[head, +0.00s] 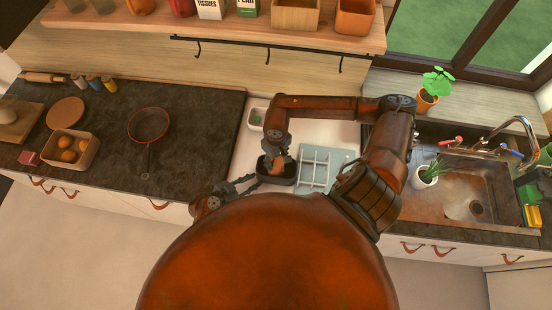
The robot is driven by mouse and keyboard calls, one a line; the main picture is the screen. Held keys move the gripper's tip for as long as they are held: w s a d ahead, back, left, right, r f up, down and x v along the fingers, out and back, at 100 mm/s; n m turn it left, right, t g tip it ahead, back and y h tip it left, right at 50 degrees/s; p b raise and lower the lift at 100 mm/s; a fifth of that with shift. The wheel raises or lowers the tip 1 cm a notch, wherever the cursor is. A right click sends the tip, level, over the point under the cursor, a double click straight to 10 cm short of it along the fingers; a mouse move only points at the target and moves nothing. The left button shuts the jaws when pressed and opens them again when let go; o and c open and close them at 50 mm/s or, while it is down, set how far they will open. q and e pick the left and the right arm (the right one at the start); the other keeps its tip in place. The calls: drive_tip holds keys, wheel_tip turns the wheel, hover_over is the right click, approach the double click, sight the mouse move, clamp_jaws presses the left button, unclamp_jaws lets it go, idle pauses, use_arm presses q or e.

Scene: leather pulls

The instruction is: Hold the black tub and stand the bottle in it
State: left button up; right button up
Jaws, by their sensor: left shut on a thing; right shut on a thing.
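The black tub (290,181) stands on the pale middle part of the counter, just beyond my body. My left gripper (256,182) reaches in from the left, low, and is shut on the tub's near left side. My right gripper (274,159) points down over the tub and is shut on a small brown-orange thing, seemingly the bottle (277,168). The bottle's lower part is at the tub's opening. The gripper and the tub hide much of it, so I cannot tell whether it touches the tub's floor.
A pale blue divided rack (316,168) stands close right of the tub. A small white container (257,117) with something green is behind it. A pan (149,125) and a box of oranges (72,149) lie left. The sink (470,195) and a potted plant (427,176) are right.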

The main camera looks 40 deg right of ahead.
use_arm(q)
drive_tip(key=shift+s+d+r, duration=0.1)
drive_tip(key=shift+s+d, duration=0.2)
drive_tip(key=shift+s, duration=0.05)
use_arm(e)
drive_tip(key=shift+f, duration=0.85)
drive_tip(key=o, duration=1.8)
drive_tip(key=shift+c, duration=0.2)
wheel_tip(320, 180, up, 12)
drive_tip(key=shift+w+a+r, duration=0.1)
use_arm(q)
drive_tip(key=o, duration=0.9)
drive_tip(key=shift+c, duration=0.2)
drive_tip(key=shift+o, duration=0.4)
